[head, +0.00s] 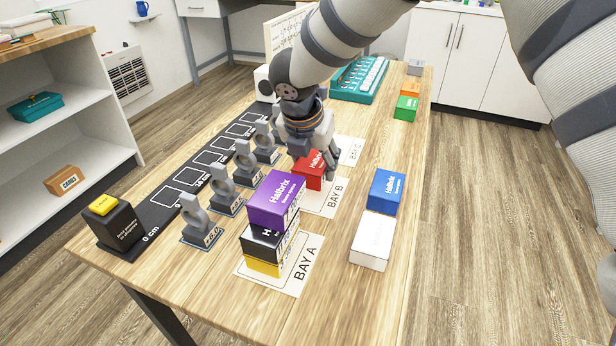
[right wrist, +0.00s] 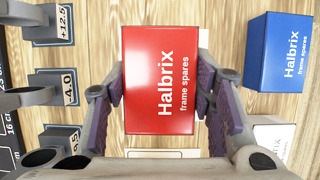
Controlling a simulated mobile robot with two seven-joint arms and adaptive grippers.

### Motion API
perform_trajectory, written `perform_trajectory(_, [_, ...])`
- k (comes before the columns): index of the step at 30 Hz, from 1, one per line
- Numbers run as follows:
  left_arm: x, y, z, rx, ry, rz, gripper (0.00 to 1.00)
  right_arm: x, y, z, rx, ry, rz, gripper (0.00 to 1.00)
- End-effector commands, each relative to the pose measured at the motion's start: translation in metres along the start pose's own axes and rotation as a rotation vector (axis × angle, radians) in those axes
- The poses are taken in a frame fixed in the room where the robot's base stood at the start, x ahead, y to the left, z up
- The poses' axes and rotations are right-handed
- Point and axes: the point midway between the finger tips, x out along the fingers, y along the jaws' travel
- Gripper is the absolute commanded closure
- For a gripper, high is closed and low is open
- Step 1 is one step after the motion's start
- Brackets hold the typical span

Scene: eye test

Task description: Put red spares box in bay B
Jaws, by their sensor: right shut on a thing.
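The red spares box (head: 308,171) is a small red carton with white "Halbrix" lettering. In the head view my right gripper (head: 316,162) reaches down over it from above. In the right wrist view the red box (right wrist: 162,110) sits between the purple-padded fingers of my right gripper (right wrist: 161,82), which is shut on its two sides. The box is over the far part of the white bay B card (head: 322,210). I cannot tell whether its underside touches the card. My left gripper is not in view.
On bay A (head: 290,285) a purple box (head: 275,200) tops a black and a yellow box. A blue box (head: 386,191) and a white box (head: 373,240) stand right of the bays. Grey numbered stands (head: 221,190) line the left. Bay C (head: 350,150) lies beyond.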

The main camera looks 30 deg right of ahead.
Motion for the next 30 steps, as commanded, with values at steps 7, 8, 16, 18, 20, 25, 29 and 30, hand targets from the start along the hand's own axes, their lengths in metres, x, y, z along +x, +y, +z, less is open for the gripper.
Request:
perform_trajectory(7, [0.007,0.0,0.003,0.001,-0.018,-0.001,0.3,0.034,0.007,-0.018,-0.002,0.0,-0.003,0.81])
perform_trajectory(8, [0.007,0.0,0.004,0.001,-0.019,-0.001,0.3,0.036,0.007,-0.018,-0.001,-0.001,-0.001,0.81])
perform_trajectory(16, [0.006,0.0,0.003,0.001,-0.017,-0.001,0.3,0.036,0.008,-0.018,0.001,-0.002,0.002,0.86])
perform_trajectory(18, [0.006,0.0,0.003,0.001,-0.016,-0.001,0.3,0.036,0.007,-0.018,0.001,-0.002,0.002,0.37])
perform_trajectory(20, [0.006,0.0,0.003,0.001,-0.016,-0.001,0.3,0.036,0.007,-0.018,0.001,-0.002,0.002,0.3])
perform_trajectory(25, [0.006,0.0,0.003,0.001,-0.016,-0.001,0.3,0.035,0.007,-0.018,0.001,-0.002,0.002,0.3])
perform_trajectory(29, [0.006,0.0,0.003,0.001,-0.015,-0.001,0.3,0.033,0.008,-0.017,0.001,-0.003,0.003,0.3])
perform_trajectory(30, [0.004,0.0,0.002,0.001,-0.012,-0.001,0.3,0.028,0.008,-0.016,0.002,-0.003,0.004,0.3])
